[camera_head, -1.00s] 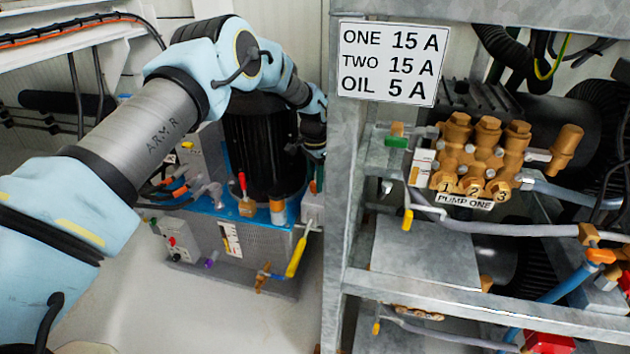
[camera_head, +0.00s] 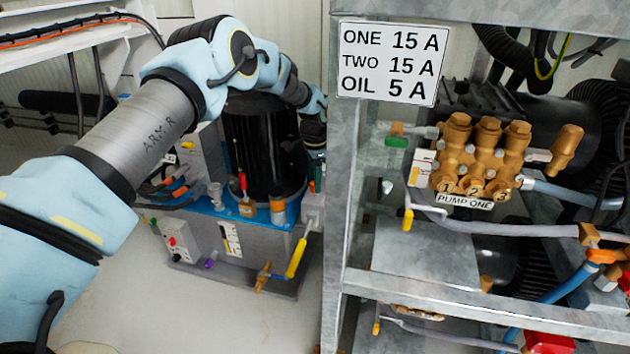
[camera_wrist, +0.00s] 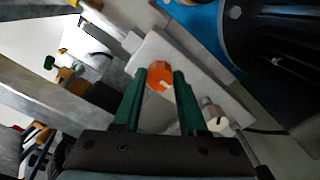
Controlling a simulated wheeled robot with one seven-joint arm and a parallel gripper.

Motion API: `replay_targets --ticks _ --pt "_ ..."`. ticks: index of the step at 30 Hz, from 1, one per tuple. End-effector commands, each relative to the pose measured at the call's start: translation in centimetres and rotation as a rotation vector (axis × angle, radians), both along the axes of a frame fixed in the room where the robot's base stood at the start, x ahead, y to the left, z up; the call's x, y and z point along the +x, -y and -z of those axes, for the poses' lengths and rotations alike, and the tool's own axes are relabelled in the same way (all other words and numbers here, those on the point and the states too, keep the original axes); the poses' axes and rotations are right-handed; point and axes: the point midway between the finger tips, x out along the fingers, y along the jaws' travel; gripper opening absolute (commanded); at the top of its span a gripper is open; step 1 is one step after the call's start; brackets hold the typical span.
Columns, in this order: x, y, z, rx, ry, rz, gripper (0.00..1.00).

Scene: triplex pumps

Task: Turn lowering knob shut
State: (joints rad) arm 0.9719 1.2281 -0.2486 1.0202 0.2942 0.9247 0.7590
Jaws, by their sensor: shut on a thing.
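The lowering knob is the small orange knob (camera_wrist: 160,76) in the wrist view. It sits on a pale grey block (camera_wrist: 185,65) beside the blue top of the power unit. My gripper (camera_wrist: 158,75) has green fingers, one on each side of the knob, and it is shut on it. In the head view my wrist is at the right of the black motor, above the grey block (camera_head: 312,208). My fingers and the knob are small and hard to make out there. How far the knob is turned cannot be told.
The black motor (camera_head: 262,150) stands close to my wrist on the left. A metal frame post (camera_head: 345,200) stands close on the right. A yellow-handled lever (camera_head: 296,258) hangs below the block.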

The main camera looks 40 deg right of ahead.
Motion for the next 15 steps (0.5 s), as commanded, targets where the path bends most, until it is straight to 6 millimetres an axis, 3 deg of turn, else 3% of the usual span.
replay_targets --ticks 1,2,9,15 --pt "0.01 0.02 -0.03 0.0 0.001 0.001 0.0" --pt "0.03 0.01 -0.03 0.0 0.001 0.001 0.44" --pt "0.0 0.01 -0.02 0.0 0.001 0.0 0.71" --pt "0.01 0.0 -0.01 0.0 0.0 0.0 0.72"
